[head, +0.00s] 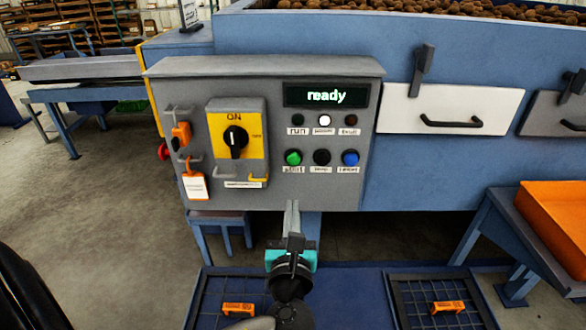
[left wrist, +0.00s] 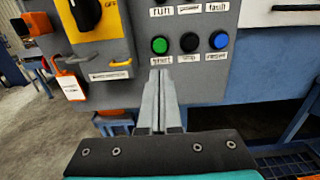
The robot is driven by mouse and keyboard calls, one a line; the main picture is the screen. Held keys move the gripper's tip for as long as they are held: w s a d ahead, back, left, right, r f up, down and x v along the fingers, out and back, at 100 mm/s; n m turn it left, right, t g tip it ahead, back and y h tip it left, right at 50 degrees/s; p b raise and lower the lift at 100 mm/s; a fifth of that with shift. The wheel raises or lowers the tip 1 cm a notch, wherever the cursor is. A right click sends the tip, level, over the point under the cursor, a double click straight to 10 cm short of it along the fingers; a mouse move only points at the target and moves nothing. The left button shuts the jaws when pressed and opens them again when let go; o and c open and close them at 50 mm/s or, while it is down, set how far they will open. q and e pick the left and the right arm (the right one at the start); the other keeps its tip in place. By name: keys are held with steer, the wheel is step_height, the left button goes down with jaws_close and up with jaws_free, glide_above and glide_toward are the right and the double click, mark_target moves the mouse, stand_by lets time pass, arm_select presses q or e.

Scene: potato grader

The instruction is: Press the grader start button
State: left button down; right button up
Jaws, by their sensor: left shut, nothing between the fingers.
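The grey control panel (head: 325,185) faces me, its screen (head: 326,95) reading "ready". The green start button (head: 293,157) is at the left of the lower row; it also shows in the left wrist view (left wrist: 160,45). The black stop button (head: 322,157) and blue reset button (head: 350,157) sit to its right. My left gripper (head: 292,206) is shut and empty, pointing up at the panel's lower edge, below the green button. In the left wrist view its fingertips (left wrist: 161,75) appear just under the start label; I cannot tell whether they touch. My right gripper is out of view.
A yellow rotary switch (head: 236,140) points up at ON. An orange padlock (head: 181,134) and tag (head: 194,186) hang at the panel's left. The white lamp (head: 324,120) looks lit; the run lamp (head: 298,120) looks dark. An orange tray (head: 560,215) stands at the right.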

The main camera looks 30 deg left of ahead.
mark_target(293, 161)
arm_select(q)
steer(key=x, duration=1.4)
steer(key=shift+a, duration=0.1)
